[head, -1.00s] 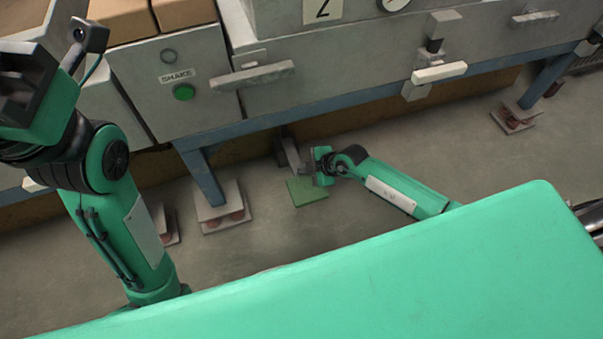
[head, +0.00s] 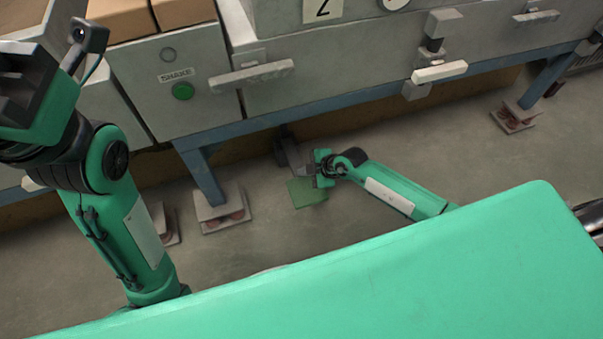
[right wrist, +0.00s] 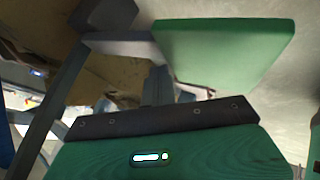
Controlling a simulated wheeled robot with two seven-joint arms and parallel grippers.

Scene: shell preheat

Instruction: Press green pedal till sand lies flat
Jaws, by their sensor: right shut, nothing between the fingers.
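The green pedal (head: 306,193) is a flat plate near the floor, below the machine's blue frame. It also shows as a green plate at the top of the right wrist view (right wrist: 225,50). My right gripper (head: 308,171) is shut and empty, at the pedal's upper edge; whether it touches the pedal is hard to tell. My left arm is raised at the left of the head view; its gripper's green body (head: 35,105) shows, but its fingertips cannot be made out. Two tan, sand-like surfaces (head: 120,18) lie at the top left; their flatness cannot be judged.
A grey panel marked SHAKE (head: 180,77) carries a green button (head: 183,91). Grey handles (head: 252,76) stick out from the machine front. The floor (head: 450,150) right of my right forearm is clear.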

